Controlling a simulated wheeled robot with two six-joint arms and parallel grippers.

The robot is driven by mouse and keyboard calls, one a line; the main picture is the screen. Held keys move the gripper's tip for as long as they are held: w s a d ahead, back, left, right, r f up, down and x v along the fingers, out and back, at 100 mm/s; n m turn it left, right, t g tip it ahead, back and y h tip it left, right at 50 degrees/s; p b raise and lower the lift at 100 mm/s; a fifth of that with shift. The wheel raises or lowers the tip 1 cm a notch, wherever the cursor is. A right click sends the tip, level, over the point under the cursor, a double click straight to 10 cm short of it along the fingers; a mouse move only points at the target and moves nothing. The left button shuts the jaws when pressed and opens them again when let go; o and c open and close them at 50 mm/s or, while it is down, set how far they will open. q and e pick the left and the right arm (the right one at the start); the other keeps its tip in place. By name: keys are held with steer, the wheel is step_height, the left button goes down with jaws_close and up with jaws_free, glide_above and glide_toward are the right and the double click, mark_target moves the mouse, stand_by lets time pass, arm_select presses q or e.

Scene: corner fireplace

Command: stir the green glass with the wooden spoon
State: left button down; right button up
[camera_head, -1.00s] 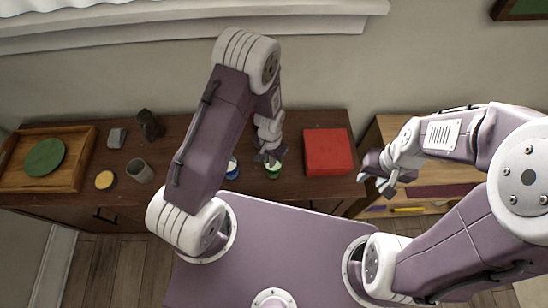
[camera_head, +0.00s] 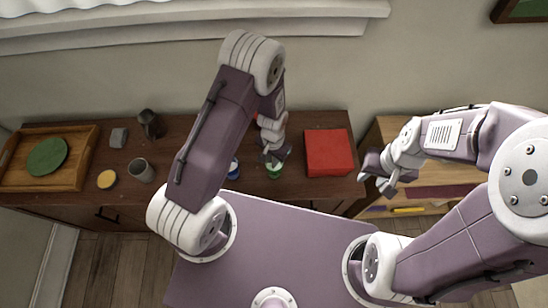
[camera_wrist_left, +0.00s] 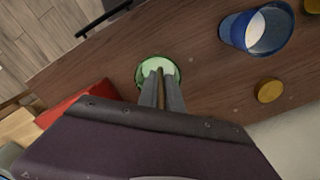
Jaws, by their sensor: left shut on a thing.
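The green glass (camera_head: 274,173) stands near the front edge of the dark wooden cabinet; it also shows in the left wrist view (camera_wrist_left: 144,72). My left gripper (camera_head: 272,160) is above it, pointing down. In the left wrist view its fingers (camera_wrist_left: 162,92) are shut on the thin brown handle of the wooden spoon (camera_wrist_left: 161,88), which runs down toward the glass's opening. The spoon's lower end is hidden. Whether it touches the glass cannot be told. My right gripper (camera_head: 374,184) is open and empty, off to the right of the cabinet.
A blue glass (camera_wrist_left: 258,32) stands beside the green one, and a red box (camera_head: 328,153) to its right. A yellow disc (camera_wrist_left: 269,91) lies nearby. Further left are a grey cup (camera_head: 140,170), a dark vessel (camera_head: 151,124) and a wooden tray (camera_head: 76,178) with a green plate.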

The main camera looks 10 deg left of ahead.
arm_select(q)
steer(key=shift+d, duration=0.2)
step_height(320, 180, up, 10)
steer(key=p, duration=0.8)
steer(key=shift+f, duration=0.2)
stand_by(0.7)
step_height(320, 180, up, 5)
steer(key=p, duration=0.4)
steer(key=shift+r, duration=0.15)
